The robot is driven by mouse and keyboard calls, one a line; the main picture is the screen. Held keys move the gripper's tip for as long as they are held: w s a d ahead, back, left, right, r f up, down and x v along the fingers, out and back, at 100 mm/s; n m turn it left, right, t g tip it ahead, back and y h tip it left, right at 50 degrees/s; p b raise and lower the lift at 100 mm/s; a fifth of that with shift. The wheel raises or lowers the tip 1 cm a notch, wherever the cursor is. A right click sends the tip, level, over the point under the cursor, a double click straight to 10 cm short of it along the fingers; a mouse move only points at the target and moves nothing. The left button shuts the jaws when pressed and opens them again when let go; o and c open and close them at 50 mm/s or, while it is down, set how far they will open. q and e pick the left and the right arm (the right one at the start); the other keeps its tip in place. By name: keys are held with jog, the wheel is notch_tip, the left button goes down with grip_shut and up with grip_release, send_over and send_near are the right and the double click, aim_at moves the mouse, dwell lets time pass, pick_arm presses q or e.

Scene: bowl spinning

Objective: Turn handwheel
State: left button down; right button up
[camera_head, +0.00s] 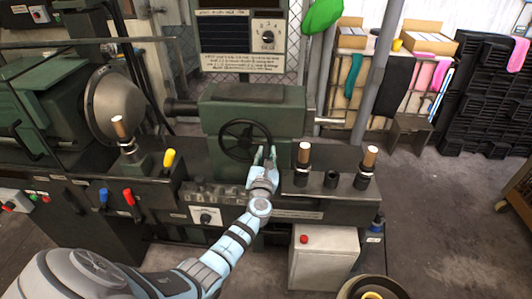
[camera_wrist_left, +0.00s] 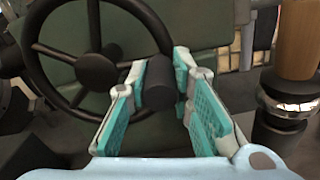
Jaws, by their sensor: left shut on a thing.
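The black spoked handwheel (camera_head: 222,141) stands upright on the front of the green machine housing. It shows larger in the left wrist view, with its dark hub (camera_wrist_left: 96,71) and part of its rim. A short dark handle knob (camera_wrist_left: 158,82) sticks out from the right side of the rim. My left gripper (camera_head: 266,154) reaches the lower right of the wheel. In the left wrist view its teal-padded fingers (camera_wrist_left: 162,78) are shut on the knob, one on each side. The far part of the knob is partly hidden. My right gripper is not in view.
Wooden-topped levers (camera_head: 304,154) stand right of the wheel, close to my left gripper. A grey box (camera_head: 323,259) stands below. Open floor lies at right.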

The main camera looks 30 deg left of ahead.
pick_arm(q)
jog(key=shift+s+f+m, duration=0.1)
jog(key=shift+f+m, duration=0.5)
jog(key=shift+m, duration=0.1)
jog(key=c, duration=1.4)
grip_release()
jog(key=shift+s, duration=0.1)
jog(key=shift+w, duration=0.2)
jog(key=v, duration=1.2)
jog(key=shift+f, duration=0.1)
